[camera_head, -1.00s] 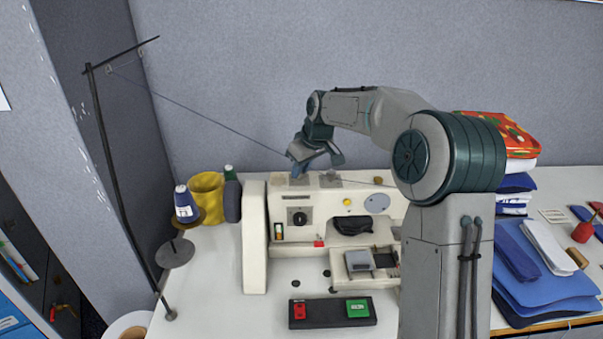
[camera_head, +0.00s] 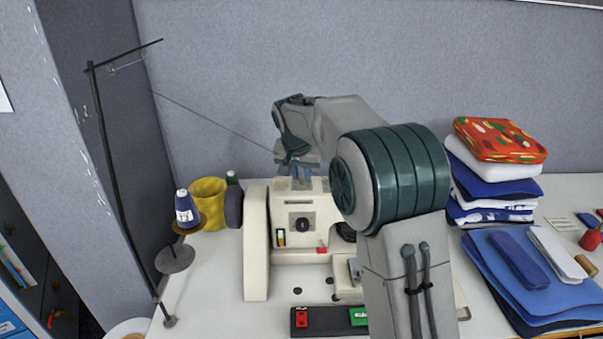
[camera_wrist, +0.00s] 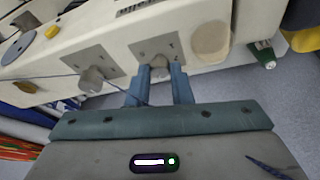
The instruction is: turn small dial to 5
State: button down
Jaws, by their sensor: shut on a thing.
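A cream sewing machine (camera_head: 256,245) stands on the table, with several dials. In the wrist view, a small round grey dial (camera_wrist: 159,68) on a square marked plate sits between the blue fingers of my gripper (camera_wrist: 160,72), which is shut on it. A second grey dial (camera_wrist: 92,78) on a similar plate is to its left, clear of the fingers. In the head view, my gripper (camera_head: 302,174) points down at the machine's top; the held dial is hidden there. A black dial (camera_head: 301,223) shows on the front. The numbers cannot be read.
A thin thread runs from the tall stand (camera_head: 115,180) towards the machine's top. A red and green switch box (camera_head: 325,321) lies in front. Folded cloths (camera_head: 500,180) are stacked right.

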jog(key=m, duration=0.1)
jog(key=m+h, duration=0.1)
jog(key=m, duration=0.1)
jog(key=m+p, duration=0.1)
jog(key=shift+w+a+m+g+h, duration=0.1)
jog(key=shift+a+m+g+h, duration=0.2)
jog(key=shift+g+h, duration=0.1)
jog(key=m+p, duration=0.1)
jog(key=m, duration=0.1)
jog(key=m+g+h+p, duration=0.1)
jog(key=m, duration=0.1)
jog(key=shift+w+a+r+m+p, duration=0.1)
jog(key=shift+w+r+m+p, duration=0.05)
jog(key=shift+m+p, duration=0.15)
jog(key=m+g+p, duration=0.1)
jog(key=m+p, duration=0.1)
jog(key=m+g+p, duration=0.1)
jog(key=m+p, duration=0.1)
jog(key=m, duration=0.1)
jog(key=shift+w+h, duration=0.2)
jog(key=shift+h, duration=0.2)
jog(key=shift+w+m+g+p, duration=0.1)
jog(key=shift+m+g+p, duration=0.7)
jog(key=shift+m+p, duration=1.1)
jog(key=shift+f+m, duration=0.2)
jog(key=shift+m, duration=0.1)
jog(key=c, duration=1.3)
grip_release()
